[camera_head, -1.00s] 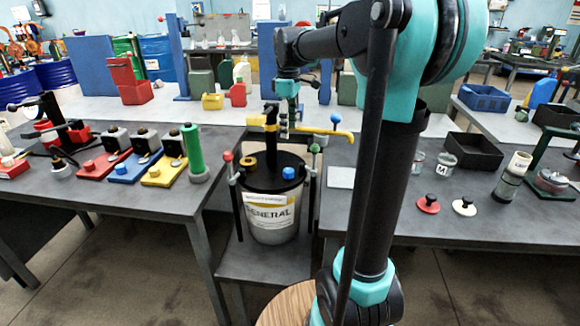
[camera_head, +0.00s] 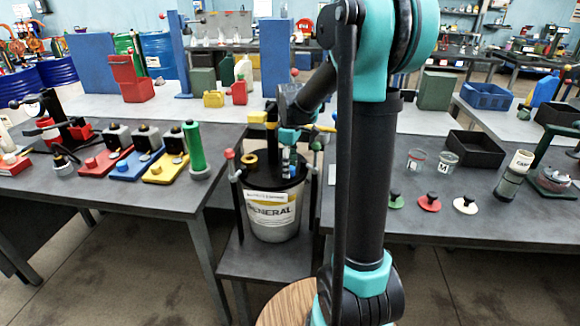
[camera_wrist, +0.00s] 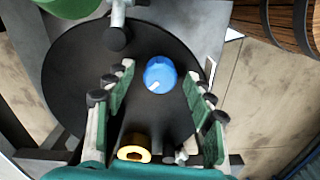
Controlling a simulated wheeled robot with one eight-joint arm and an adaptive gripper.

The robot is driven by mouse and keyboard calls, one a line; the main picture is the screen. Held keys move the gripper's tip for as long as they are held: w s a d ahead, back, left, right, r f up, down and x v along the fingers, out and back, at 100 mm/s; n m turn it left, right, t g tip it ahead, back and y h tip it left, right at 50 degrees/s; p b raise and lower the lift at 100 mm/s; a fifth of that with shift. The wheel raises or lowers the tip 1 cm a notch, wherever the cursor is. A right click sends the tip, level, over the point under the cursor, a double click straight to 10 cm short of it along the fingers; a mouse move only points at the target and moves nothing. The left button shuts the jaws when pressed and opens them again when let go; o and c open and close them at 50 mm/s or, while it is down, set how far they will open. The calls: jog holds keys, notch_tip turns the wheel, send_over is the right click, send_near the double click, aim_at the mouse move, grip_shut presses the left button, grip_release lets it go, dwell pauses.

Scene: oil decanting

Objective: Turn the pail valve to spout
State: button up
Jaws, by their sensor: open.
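A blue valve knob (camera_wrist: 162,70) with a small white pointer mark sits on the lid. In the wrist view the mark points toward the lower left. My gripper (camera_wrist: 158,75) is open above the lid, with one green-padded finger on each side of the knob; neither visibly touches it. How deep the fingers reach around it is unclear.
A yellow ring (camera_wrist: 135,150) lies on the lid near the fingers' base. Upright posts, one with a red top (camera_head: 229,154), flank the pail. Benches stand left and right, holding coloured blocks (camera_head: 163,168) and a black tray (camera_head: 474,150).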

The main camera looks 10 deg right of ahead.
jog(key=shift+f, duration=0.1)
jog(key=c, duration=1.1)
jog(key=shift+c, duration=0.2)
jog(key=shift+m, duration=0.3)
jog(key=m, duration=0.8)
jog(key=shift+m, duration=0.4)
jog(key=m, duration=0.4)
jog(key=shift+m, duration=2.2)
